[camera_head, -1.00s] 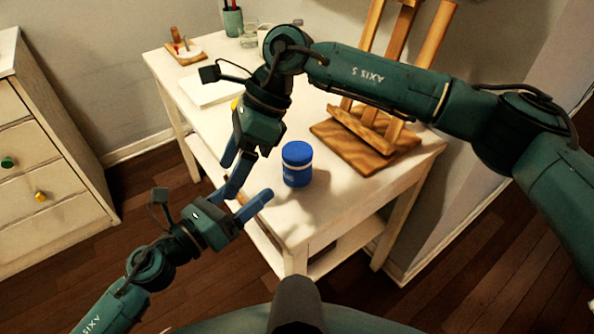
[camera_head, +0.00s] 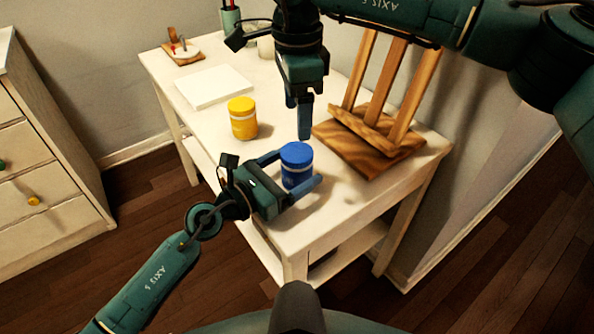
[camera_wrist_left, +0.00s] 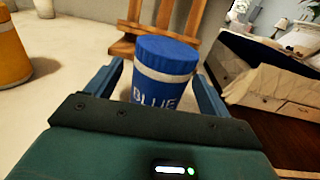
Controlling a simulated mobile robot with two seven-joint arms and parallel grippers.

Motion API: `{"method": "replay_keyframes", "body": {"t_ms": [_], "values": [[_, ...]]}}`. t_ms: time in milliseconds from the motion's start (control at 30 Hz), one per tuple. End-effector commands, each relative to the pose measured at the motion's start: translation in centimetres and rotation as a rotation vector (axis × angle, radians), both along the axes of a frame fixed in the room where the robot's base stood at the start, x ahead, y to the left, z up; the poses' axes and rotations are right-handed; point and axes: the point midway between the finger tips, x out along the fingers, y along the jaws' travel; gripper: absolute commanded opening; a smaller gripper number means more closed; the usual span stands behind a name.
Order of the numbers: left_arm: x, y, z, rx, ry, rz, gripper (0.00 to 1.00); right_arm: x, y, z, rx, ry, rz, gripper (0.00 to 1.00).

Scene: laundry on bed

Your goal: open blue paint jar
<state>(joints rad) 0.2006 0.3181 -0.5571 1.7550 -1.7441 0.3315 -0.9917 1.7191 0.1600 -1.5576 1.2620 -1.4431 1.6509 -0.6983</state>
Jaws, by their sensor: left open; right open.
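The blue paint jar (camera_head: 296,164) stands upright near the front of the white table, its blue lid on top. It also shows in the left wrist view (camera_wrist_left: 163,75), with "BLUE" on its label. My left gripper (camera_head: 293,170) is open, with one finger on either side of the jar; whether they touch it I cannot tell. My right gripper (camera_head: 298,120) is open and empty. It points down above the table, behind and above the jar in the head view.
A yellow jar (camera_head: 243,118) stands on the white table (camera_head: 335,210), left of my right gripper. A wooden easel (camera_head: 370,140) stands to the right. A white pad (camera_head: 213,87), a small wooden board (camera_head: 184,53) and cups are farther back. A drawer cabinet (camera_head: 40,160) stands at left.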

Motion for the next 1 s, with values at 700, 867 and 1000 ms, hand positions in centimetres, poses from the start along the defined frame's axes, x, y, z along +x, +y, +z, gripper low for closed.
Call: {"method": "replay_keyframes", "body": {"t_ms": [700, 867, 1000], "values": [[1.9, -2.3, 0.0, 0.000, 0.000, 0.000, 0.72, 0.0, 0.0, 0.0, 0.001, 0.000, 0.000, 0.73], [1.9, -2.3, 0.0, 0.000, 0.000, 0.000, 0.59, 0.0, 0.0, 0.0, 0.001, 0.000, 0.000, 0.73], [1.9, -2.3, 0.0, 0.000, 0.000, 0.001, 0.48, 0.0, 0.0, 0.0, 0.001, 0.000, 0.000, 0.73]]}}
